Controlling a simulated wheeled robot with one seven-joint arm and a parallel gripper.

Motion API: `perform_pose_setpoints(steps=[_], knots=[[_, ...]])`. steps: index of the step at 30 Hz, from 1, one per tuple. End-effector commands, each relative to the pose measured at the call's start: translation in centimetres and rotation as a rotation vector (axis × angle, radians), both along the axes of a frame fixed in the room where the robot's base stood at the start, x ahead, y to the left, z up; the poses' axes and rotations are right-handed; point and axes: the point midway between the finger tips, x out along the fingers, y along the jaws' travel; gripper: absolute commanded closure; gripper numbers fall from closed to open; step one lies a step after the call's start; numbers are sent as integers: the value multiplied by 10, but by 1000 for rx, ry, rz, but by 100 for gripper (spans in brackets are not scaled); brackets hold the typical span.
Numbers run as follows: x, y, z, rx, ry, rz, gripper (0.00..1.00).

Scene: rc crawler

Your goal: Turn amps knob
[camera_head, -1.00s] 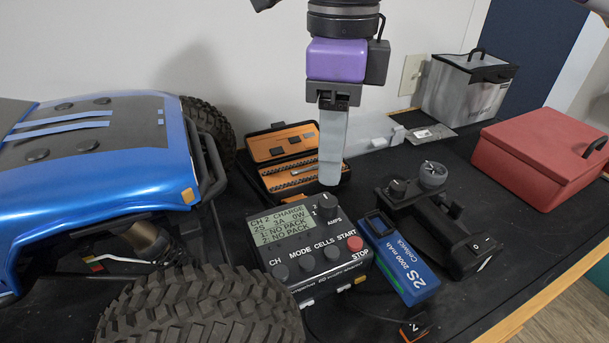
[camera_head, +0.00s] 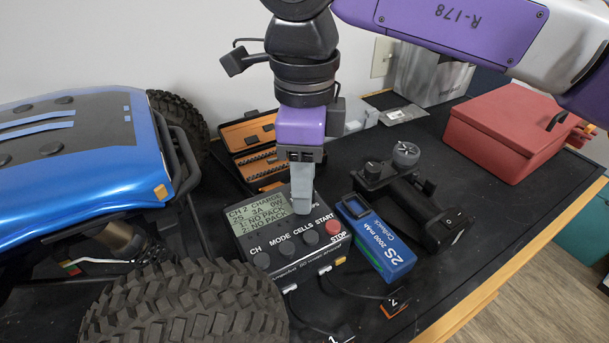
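The black charger (camera_head: 281,250) stands on the bench with its screen (camera_head: 257,216) and a row of knobs along the front of its top face. The screen reads CH 2 CHARGE, 2S 3A 0W, and NO PACK on two lines. My gripper (camera_head: 301,205) points down over the charger's upper right corner, just right of the screen. Its grey fingers cover the amps knob and most of the AMPS label. I cannot tell whether the fingers touch the knob, or whether they are apart or closed.
A blue 2S battery (camera_head: 378,240) and a black transmitter (camera_head: 425,215) lie right of the charger. An orange-lined tool case (camera_head: 248,150) is behind it. A blue crawler (camera_head: 80,160) with large tyres fills the left. A red box (camera_head: 518,125) sits at the back right.

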Motion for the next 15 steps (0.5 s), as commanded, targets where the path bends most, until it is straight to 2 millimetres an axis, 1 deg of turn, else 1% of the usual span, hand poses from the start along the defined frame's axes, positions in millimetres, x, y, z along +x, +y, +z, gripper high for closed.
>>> perform_pose_setpoints(steps=[1, 5, 6, 7, 15], knots=[[0, 0, 0, 0, 0, 0, 64], [0, 0, 0, 0, 0, 0, 90], [0, 0, 0, 0, 0, 0, 98], [0, 0, 0, 0, 0, 0, 100], [0, 0, 0, 0, 0, 18, 100]])
